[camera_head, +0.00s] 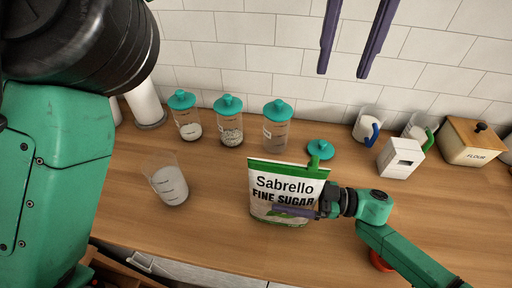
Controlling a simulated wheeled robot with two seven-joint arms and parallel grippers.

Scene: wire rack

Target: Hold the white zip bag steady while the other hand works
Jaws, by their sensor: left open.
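The white zip bag (262,195) stands upright on the wooden counter, with a green zip strip along its top and "Sabrello FINE SUGAR" on its front. A green tab (316,161) stands up near the right end of the strip. My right gripper (283,210) comes in from the right at the bag's lower right side. One purple finger lies across the bag's front; the other is hidden behind it, and the jaws look closed on the bag. My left gripper (350,72) is open and empty, its two purple fingers pointing down from the top edge, above and beyond the bag.
Three jars with teal lids (188,120) stand along the tiled wall. An open jar (167,184) stands left of the bag, and a loose teal lid (321,149) lies behind it. Mugs (367,125), a white box (400,158) and a flour box (474,142) stand at right.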

